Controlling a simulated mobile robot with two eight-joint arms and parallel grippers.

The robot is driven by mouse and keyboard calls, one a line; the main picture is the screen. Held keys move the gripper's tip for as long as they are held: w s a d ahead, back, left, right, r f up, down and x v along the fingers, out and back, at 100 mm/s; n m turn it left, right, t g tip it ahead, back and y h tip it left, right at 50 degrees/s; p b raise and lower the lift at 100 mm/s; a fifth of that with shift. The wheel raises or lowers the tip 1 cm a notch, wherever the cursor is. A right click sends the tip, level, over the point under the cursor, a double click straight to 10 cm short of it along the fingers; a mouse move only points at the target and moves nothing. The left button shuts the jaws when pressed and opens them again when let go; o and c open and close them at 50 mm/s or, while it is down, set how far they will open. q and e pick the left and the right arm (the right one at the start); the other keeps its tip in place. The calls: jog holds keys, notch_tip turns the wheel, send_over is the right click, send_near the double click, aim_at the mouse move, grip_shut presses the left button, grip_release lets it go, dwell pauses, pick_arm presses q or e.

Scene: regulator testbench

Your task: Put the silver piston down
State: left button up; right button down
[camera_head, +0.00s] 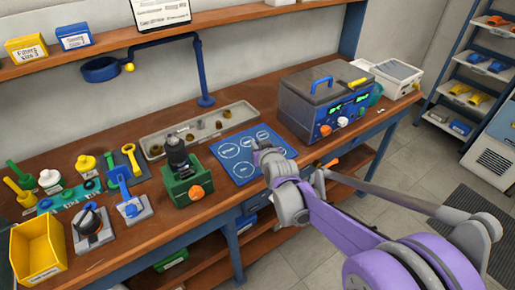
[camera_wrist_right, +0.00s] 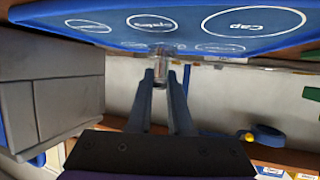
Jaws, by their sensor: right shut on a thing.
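The silver piston (camera_wrist_right: 160,53) is between the fingertips of my right gripper (camera_wrist_right: 161,72) in the right wrist view. The gripper is shut on it, right beside the blue mat (camera_wrist_right: 200,40) with white labelled circles. Whether the piston touches the mat is unclear. In the head view, my right gripper (camera_head: 262,152) is over the right part of the blue mat (camera_head: 227,164), and the piston is too small or hidden to make out. One mat circle reads "Cap". My left gripper is not in view.
A green fixture (camera_head: 186,183) holding a dark part stands left of the mat. A grey parts tray (camera_head: 165,133) lies behind it. A grey test box (camera_head: 305,100) stands to the right. Tools and a yellow bin (camera_head: 40,248) fill the bench's left end.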

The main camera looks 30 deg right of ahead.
jog(key=shift+f, duration=0.65)
jog(key=c, duration=1.3)
grip_release()
jog(key=shift+f, duration=0.2)
jog(key=o, duration=0.5)
jog(key=shift+c, duration=0.2)
jog(key=shift+r, duration=0.1)
